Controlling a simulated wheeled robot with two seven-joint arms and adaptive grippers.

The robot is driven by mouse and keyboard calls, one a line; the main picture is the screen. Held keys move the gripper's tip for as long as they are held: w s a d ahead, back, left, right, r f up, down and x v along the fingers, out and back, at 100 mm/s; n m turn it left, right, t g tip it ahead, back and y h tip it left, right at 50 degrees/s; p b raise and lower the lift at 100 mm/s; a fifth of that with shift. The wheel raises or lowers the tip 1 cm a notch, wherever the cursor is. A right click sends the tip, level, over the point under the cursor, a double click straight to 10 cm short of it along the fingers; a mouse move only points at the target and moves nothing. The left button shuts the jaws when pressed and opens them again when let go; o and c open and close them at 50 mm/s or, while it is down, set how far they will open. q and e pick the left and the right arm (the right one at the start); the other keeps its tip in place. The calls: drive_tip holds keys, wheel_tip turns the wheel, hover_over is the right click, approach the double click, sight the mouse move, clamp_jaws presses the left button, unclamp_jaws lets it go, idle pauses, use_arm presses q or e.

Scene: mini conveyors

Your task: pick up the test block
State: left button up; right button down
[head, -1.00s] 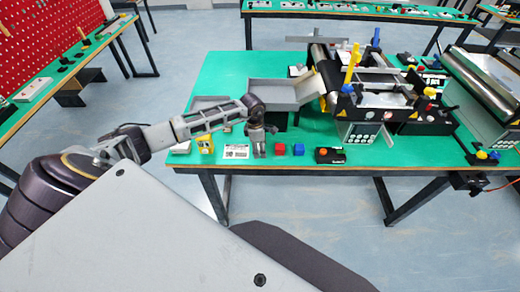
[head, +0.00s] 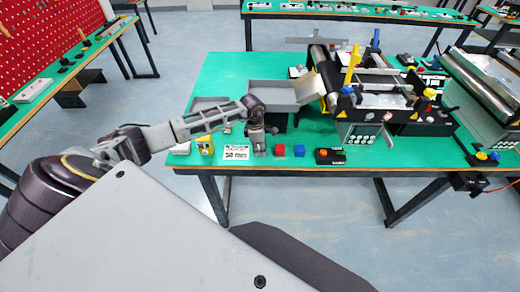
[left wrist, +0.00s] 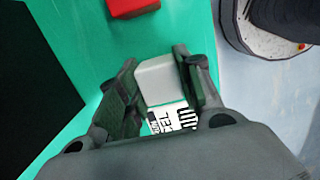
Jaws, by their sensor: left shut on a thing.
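My left gripper (head: 259,152) is low over the near part of the green table. The left wrist view shows its two fingers (left wrist: 156,75) on either side of a pale grey block, the test block (left wrist: 158,84), and shut on it. Just below the block in that view is a white surface with black print (left wrist: 172,118), partly hidden by the gripper. My right gripper is not in view.
A red cube (head: 279,150) and a blue cube (head: 299,151) stand right of the gripper, then a black control box (head: 330,157). A printed white card (head: 236,153) and a yellow item (head: 205,146) are on its left. A grey tray (head: 268,92) and conveyor lie behind.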

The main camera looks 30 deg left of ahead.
use_arm(q)
drive_tip(key=shift+r+b, duration=0.7)
drive_tip(key=shift+r, duration=4.25)
